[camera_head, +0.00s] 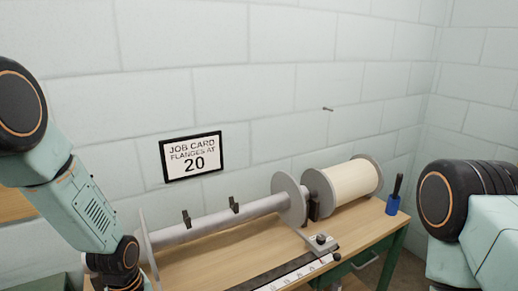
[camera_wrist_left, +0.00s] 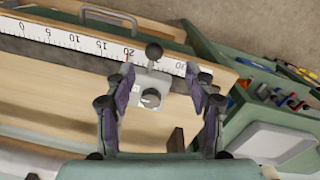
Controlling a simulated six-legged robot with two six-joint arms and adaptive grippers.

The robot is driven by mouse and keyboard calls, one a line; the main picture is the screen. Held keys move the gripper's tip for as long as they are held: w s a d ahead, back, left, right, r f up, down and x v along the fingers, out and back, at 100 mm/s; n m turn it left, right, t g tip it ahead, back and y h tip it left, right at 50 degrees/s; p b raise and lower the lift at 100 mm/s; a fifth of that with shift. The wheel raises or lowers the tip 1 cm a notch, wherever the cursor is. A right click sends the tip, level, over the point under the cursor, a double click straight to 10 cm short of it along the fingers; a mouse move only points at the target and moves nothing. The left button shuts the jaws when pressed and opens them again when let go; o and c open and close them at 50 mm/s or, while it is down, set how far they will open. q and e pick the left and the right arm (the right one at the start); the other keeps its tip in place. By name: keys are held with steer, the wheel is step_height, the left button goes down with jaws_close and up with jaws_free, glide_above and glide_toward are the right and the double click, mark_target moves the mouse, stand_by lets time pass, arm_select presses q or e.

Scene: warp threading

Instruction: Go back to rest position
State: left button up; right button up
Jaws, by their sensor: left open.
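My left gripper (camera_wrist_left: 160,80) is open in the left wrist view, its two purple-padded fingers apart. A grey sliding block with a black knob (camera_wrist_left: 151,97) lies between and beyond them, beside the ruler (camera_wrist_left: 75,40) near its 20 mark; I cannot tell whether the fingers touch it. In the head view the block (camera_head: 320,242) sits at the bench front, below a flange (camera_head: 290,198) on the grey beam (camera_head: 220,222). My left arm comes down at the left there, with its gripper cut off by the bottom edge. My right arm shows at the right edge; its gripper is out of view.
A cream spool (camera_head: 352,181) stands behind the flange, with a blue cup (camera_head: 393,204) to its right. Two black clips (camera_head: 234,205) stand on the beam. A wall card (camera_head: 190,157) reads "FLANGES AT 20". A green tool tray (camera_wrist_left: 265,110) lies right in the wrist view.

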arm_select(q)
steer(key=s+d+f+m, duration=0.1)
steer(key=s+f+m, duration=0.2)
steer(key=s, duration=0.5)
steer(key=s+d+f+m, duration=0.2)
steer(key=s+m, duration=0.1)
steer(key=s, duration=0.6)
steer(key=s+d+f+m, duration=0.1)
steer(key=s+f+m, duration=0.2)
steer(key=s, duration=0.5)
step_height(320, 180, down, 14)
steer(key=b, duration=1.3)
steer(key=shift+s+r+y+b, duration=0.15)
steer(key=shift+s+y+b, duration=0.15)
steer(key=shift+b, duration=0.1)
